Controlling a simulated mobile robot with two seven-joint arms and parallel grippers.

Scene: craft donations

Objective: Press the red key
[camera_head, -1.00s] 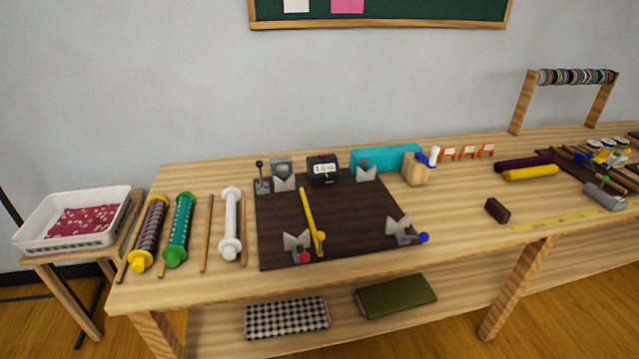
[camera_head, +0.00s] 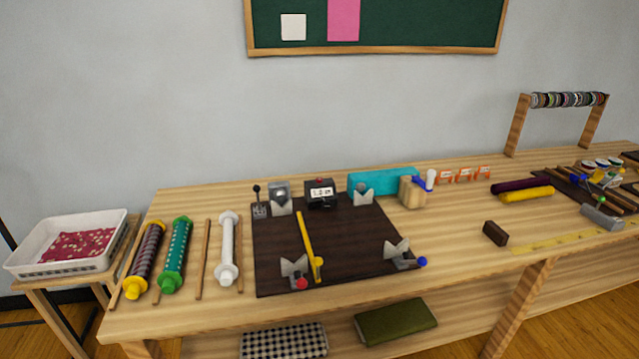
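A dark board (camera_head: 350,230) lies on the wooden workbench. At its back edge stands a small black counter (camera_head: 321,199) with a white number display. A small red part (camera_head: 319,181) shows on top of the counter and looks like the red key; its exact shape is too small to tell. A red ball knob (camera_head: 302,284) sits at the board's front left, beside a grey V-shaped bracket. Nothing touches the counter. Neither of my grippers is in view.
A lever switch (camera_head: 259,203) and a grey V bracket stand left of the counter, a teal block (camera_head: 382,181) right of it. A yellow bar (camera_head: 307,245) lies across the board. Rollers (camera_head: 174,255) lie to the left.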

